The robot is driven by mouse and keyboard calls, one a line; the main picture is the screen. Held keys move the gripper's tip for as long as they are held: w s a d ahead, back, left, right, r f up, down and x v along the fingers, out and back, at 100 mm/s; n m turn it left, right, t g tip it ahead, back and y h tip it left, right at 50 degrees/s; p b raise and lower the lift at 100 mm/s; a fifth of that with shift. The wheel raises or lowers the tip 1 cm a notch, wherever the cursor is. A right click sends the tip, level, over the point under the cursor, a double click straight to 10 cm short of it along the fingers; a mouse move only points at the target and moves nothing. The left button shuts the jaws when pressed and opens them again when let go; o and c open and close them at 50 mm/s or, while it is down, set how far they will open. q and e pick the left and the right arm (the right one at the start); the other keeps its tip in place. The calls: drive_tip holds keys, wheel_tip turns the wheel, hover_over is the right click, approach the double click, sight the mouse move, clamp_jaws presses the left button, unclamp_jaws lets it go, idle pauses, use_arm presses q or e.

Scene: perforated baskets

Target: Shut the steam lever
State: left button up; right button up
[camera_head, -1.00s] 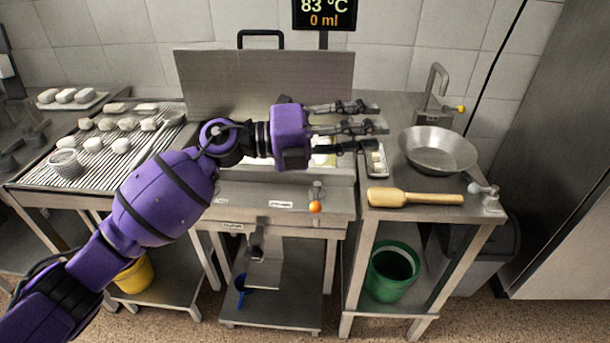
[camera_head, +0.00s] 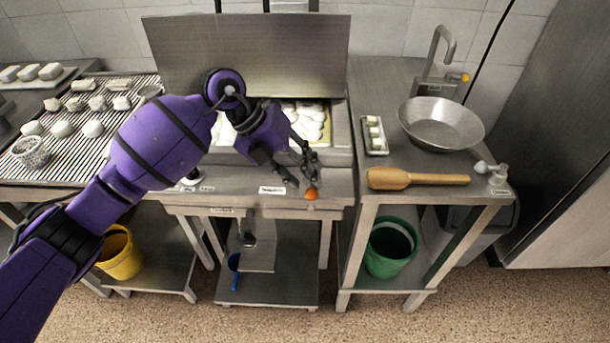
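The steam lever shows as an orange ball knob (camera_head: 311,194) at the front edge of the steel steamer unit (camera_head: 235,187). Its stem is mostly hidden by my fingers. My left gripper (camera_head: 304,177) points down and to the right, with its fingertips just above and to the left of the knob. Its fingers are apart and nothing shows between them. I cannot tell whether a fingertip touches the lever. My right gripper is not in view.
The raised steel lid (camera_head: 245,60) stands behind white pieces in the steamer. On the right table are a wooden paddle (camera_head: 415,178), a metal bowl (camera_head: 440,125) and a small tray (camera_head: 374,136). A slatted rack (camera_head: 75,160) with white pieces is at left.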

use_arm(q)
drive_tip(key=shift+d+f, duration=0.45)
drive_tip(key=shift+f, duration=0.15)
clamp_jaws()
